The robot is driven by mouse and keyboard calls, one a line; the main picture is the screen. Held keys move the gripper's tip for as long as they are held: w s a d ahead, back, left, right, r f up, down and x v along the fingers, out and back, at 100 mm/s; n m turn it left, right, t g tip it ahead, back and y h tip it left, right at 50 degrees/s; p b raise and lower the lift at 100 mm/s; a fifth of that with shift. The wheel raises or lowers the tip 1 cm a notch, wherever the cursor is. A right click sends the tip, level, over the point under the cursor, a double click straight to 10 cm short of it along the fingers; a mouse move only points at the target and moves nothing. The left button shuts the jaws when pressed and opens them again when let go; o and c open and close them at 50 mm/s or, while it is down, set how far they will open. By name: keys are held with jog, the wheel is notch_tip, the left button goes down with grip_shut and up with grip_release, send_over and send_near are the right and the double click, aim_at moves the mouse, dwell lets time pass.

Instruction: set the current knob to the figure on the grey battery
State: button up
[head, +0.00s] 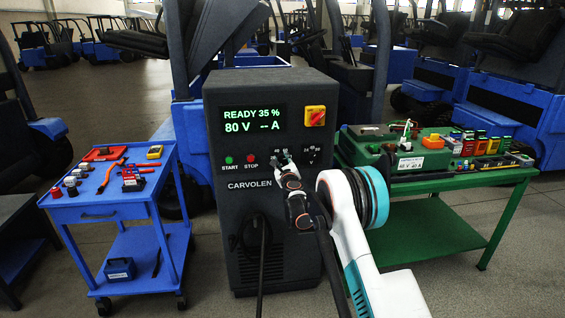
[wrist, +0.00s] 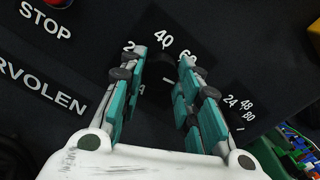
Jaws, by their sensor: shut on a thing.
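The dark charger cabinet (head: 264,250) stands in the middle of the head view; its display (head: 252,118) reads READY 35 %, 80 V, -- A. In the wrist view the current knob (wrist: 168,84) is black, with 40 and 60 readable on its dial and another number partly covered. My gripper (wrist: 164,64) is shut on this knob, one finger each side; a short white mark shows between them. In the head view my gripper (head: 284,160) hides the knob.
The voltage dial (wrist: 239,108), marked 24, 48, 80, is right of my gripper. START (head: 228,160) and STOP (head: 250,160) buttons sit left. A red-yellow switch (head: 315,116) is above. A blue cart (head: 100,208) stands left, a green table (head: 470,178) right.

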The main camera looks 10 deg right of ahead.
jog(key=shift+f+m, duration=0.1)
jog(key=shift+m, duration=0.9)
jog(key=o, duration=1.1)
jog(key=shift+c, duration=0.2)
jog(key=shift+s, duration=0.1)
jog(key=s, duration=1.1)
jog(key=shift+s+a, duration=0.15)
jog(key=shift+s, duration=0.25)
